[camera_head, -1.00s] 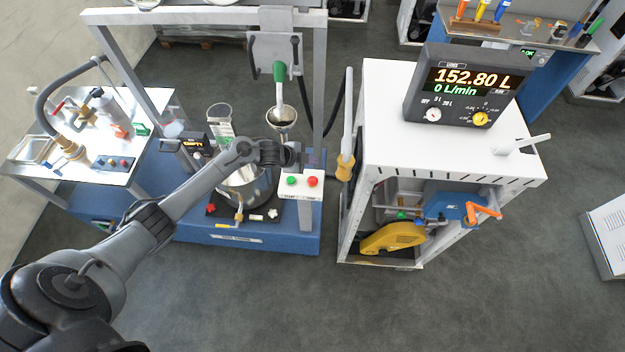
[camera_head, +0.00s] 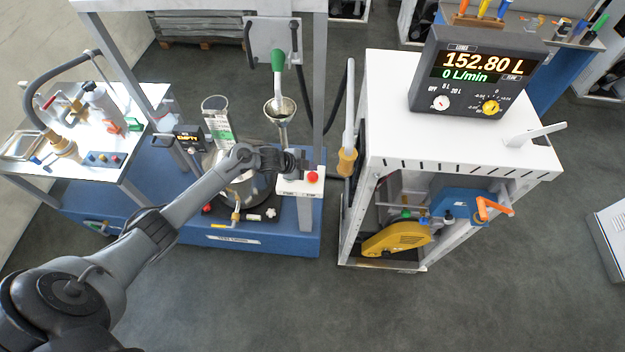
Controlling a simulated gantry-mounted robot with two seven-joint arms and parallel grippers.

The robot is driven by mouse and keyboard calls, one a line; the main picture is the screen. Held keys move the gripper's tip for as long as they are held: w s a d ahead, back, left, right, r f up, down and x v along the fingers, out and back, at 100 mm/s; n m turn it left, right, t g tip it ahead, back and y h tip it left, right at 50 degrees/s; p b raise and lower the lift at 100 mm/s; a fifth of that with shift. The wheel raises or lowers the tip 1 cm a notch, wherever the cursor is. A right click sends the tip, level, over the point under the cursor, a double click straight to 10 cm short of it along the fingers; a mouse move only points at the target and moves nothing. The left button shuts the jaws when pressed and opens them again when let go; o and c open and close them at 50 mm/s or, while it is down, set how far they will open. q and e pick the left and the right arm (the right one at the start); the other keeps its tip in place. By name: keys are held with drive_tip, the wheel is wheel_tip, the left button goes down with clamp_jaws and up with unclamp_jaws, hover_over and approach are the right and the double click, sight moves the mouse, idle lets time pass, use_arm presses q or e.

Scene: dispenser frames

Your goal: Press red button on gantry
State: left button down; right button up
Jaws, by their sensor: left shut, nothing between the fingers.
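The red button (camera_head: 312,177) sits on top of a white button box (camera_head: 301,191) on a post at the front right of the blue gantry base. My left gripper (camera_head: 304,161) is above the box's back edge, just left of and behind the red button. It looks apart from the button, though the exact height gap is hard to tell. Its fingers are shut and empty. The green button beside the red one is hidden by my gripper. My right gripper is not in view.
A steel pot (camera_head: 250,190) stands under my left forearm on the blue base (camera_head: 200,232). A funnel (camera_head: 280,108) with a green handle is behind the gripper. A white cart (camera_head: 460,155) with a display reading 152.80 L stands to the right. A side table (camera_head: 100,150) is at left.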

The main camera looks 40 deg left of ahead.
sight(313, 177)
use_arm(q)
drive_tip(key=shift+f+b, duration=0.45)
drive_tip(key=shift+f, duration=0.45)
idle(0.8)
drive_tip(key=shift+f, duration=0.2)
idle(0.5)
drive_tip(key=shift+f, duration=0.25)
